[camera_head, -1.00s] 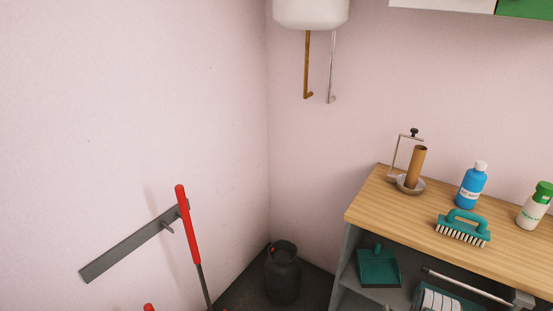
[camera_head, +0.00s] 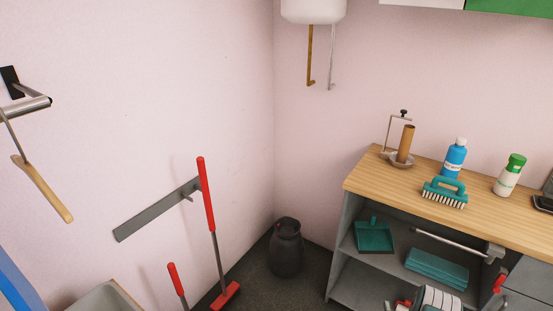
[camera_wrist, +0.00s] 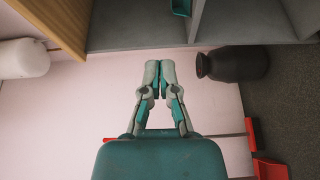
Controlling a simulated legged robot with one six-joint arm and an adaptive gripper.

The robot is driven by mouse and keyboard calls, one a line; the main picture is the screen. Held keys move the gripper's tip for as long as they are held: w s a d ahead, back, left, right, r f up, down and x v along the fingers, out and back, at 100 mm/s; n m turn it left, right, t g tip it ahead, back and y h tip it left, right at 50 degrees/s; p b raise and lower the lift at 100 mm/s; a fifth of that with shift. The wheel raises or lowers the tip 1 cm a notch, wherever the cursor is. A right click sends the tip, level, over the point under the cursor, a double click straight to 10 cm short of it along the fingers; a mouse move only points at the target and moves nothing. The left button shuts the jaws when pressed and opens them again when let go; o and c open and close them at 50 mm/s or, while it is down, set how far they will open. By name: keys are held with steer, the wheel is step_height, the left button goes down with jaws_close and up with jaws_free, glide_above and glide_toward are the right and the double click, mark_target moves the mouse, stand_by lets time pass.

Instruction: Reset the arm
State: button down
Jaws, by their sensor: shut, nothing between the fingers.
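My gripper (camera_wrist: 159,82) is in the wrist view, in the middle of the picture. Its two grey and teal fingers meet at the tips, and it is shut with nothing between them. It is in free air, with a pink wall behind it. The wrist view appears turned, with the floor at the right. My arm and gripper do not show in the head view.
A wooden-topped bench (camera_head: 365,178) stands at the right, holding a brush (camera_head: 444,195), a blue bottle (camera_head: 453,159) and a white-green bottle (camera_head: 509,176). A dark canister (camera_head: 286,250) stands in the corner. Red-handled tools (camera_head: 206,195) are by the left wall.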

steer(key=w+r+m+g, duration=0.1)
steer(key=w+r+m, duration=0.1)
steer(key=w+r, duration=0.55)
steer(key=w+r+m+g, duration=0.15)
steer(key=w+r, duration=0.25)
steer(key=r, duration=0.7)
steer(key=s+a+r+m+g, duration=0.2)
steer(key=a+r, duration=0.2)
steer(key=r, duration=0.6)
steer(key=s+a+r+m+g, duration=0.15)
steer(key=a+r, duration=0.25)
steer(key=r, duration=0.7)
steer(key=s+a+r+m+g+y, duration=0.1)
steer(key=s+a+r+m+g, duration=0.15)
steer(key=s+a+r, duration=0.45)
steer(key=s+a+r+m+g, duration=0.1)
steer(key=s+a+r+m, duration=0.15)
steer(key=s+r, duration=0.45)
steer(key=s+a+m+g+y, duration=0.1)
steer(key=s+a+m, duration=0.1)
steer(key=s, duration=0.9)
steer(key=s+a+m+g+y, duration=0.1)
steer(key=s+a, duration=0.3)
steer(key=s, duration=0.7)
steer(key=shift+s+a+f+m, duration=0.15)
steer(key=shift+s+f+m, duration=0.15)
steer(key=shift+s+m, duration=0.15)
steer(key=shift+g, duration=0.25)
